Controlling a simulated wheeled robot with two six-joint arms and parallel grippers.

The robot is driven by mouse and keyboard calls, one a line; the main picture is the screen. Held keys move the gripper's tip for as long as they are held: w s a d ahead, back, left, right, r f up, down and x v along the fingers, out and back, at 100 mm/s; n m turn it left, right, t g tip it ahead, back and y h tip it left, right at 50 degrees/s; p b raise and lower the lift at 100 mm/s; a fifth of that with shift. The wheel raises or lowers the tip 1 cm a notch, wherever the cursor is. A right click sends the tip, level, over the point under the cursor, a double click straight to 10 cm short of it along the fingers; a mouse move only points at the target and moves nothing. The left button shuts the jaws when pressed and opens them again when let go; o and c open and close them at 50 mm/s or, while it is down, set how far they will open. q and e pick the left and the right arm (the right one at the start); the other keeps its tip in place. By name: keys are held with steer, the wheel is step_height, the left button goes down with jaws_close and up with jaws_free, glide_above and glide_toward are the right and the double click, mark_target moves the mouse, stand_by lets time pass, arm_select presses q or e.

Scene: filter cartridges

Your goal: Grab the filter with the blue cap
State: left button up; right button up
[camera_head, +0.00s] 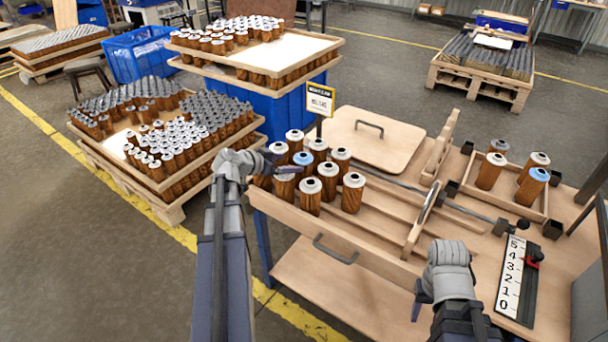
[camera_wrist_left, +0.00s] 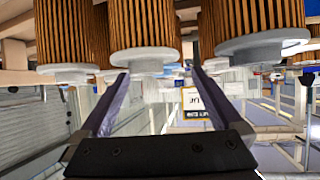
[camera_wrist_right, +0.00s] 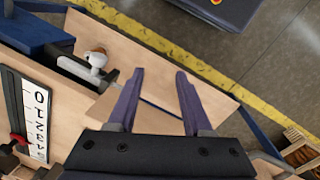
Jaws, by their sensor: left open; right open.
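A filter with a blue cap (camera_head: 303,159) stands among several white-capped filters (camera_head: 311,190) at the left end of the wooden bench. A second blue-capped filter (camera_head: 534,184) stands in the small tray on the right, beside two paler-capped ones. My left gripper (camera_head: 274,160) is at the left edge of the filter group. In the left wrist view its jaws (camera_wrist_left: 158,74) are open, with filters appearing upside down close by; I cannot tell whether one is between them. My right gripper (camera_head: 419,299) is open and empty over the bench front; its jaws also show in the right wrist view (camera_wrist_right: 159,76).
A square wooden lid (camera_head: 372,138) with a handle lies behind the filters. A number scale (camera_head: 517,281) with a red slider lies at the right. A yellow sign (camera_head: 320,99) stands behind the group. Pallets of filters (camera_head: 160,190) stand at left.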

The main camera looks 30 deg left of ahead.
mark_target(300, 159)
arm_select(q)
steer(key=shift+w+d+f, duration=0.1)
steer(key=shift+w+f, duration=0.05)
steer(key=shift+w, duration=0.3)
steer(key=shift+w+d+f, duration=0.1)
steer(key=shift+w, duration=0.35)
steer(key=x, duration=0.2)
steer(key=b+x, duration=0.1)
steer(key=x, duration=0.1)
steer(key=shift+w+r+b, duration=0.2)
steer(key=shift+b, duration=0.1)
steer(key=shift+r, duration=0.1)
steer(key=shift+c, duration=0.4)
jaws_close()
